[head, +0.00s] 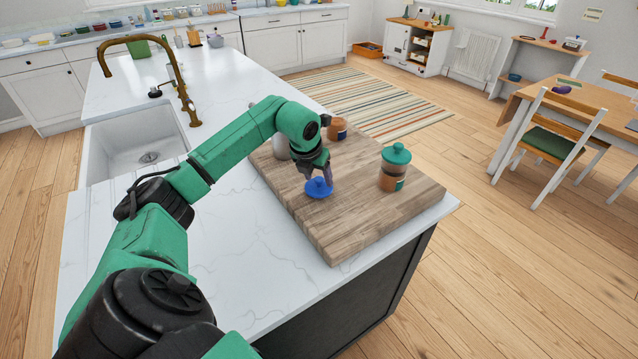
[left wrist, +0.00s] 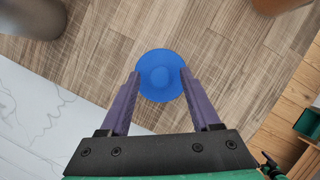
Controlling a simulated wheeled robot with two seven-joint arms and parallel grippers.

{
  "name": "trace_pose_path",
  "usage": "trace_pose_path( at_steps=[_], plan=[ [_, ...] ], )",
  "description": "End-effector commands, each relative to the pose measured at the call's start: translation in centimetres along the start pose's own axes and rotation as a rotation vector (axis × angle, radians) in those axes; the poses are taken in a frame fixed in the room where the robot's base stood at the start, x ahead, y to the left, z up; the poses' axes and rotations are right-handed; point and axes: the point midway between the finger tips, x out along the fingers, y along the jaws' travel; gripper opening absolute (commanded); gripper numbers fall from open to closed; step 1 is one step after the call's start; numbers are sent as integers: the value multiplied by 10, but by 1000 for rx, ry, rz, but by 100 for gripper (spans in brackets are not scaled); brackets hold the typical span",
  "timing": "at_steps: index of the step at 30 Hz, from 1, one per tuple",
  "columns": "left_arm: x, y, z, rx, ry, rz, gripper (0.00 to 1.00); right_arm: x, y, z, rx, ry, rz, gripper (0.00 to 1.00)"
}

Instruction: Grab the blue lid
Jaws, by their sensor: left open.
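The blue lid (head: 318,188) is a small round disc with a knob, lying on the wooden board (head: 345,232) on the island. It also shows in the left wrist view (left wrist: 160,76), with its knob near the middle. My left gripper (head: 318,178) points down right over the lid. In the left wrist view its two purple fingers (left wrist: 158,88) stand open, one on each side of the lid's near part. Whether they touch the lid I cannot tell. My right gripper is not in view.
A brown jar with a teal lid (head: 393,168) stands on the board to the right. Another brown jar (head: 337,129) and a grey-white container (head: 281,146) stand behind my gripper. The sink (head: 135,150) and brass tap (head: 170,70) are at the left. The marble top (head: 235,270) in front is clear.

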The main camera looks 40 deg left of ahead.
Motion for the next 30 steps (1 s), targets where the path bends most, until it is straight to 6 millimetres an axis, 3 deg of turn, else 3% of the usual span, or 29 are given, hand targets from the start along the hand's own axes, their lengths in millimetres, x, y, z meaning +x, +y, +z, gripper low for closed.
trace_pose_path(
  at_steps=[3, 4, 8, 9, 18, 23, 26, 30],
  plan=[
    [0, 0, 0, 0, 0, 0, 64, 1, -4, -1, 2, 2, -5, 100],
    [0, 0, 0, 0, 0, 0, 56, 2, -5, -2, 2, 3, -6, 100],
    [0, 0, 0, 0, 0, 0, 6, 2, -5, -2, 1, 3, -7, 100],
    [0, 0, 0, 0, 0, 0, 0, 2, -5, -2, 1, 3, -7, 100],
    [-1, 0, 0, 0, -1, -1, 0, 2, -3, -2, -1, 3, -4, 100],
    [-13, 0, 6, 0, -4, -2, 0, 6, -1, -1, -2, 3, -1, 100],
    [-34, 0, 16, -1, -9, -3, 0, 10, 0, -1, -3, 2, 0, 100],
    [-86, -1, 37, -2, -12, -6, 0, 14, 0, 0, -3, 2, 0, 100]
  ],
)
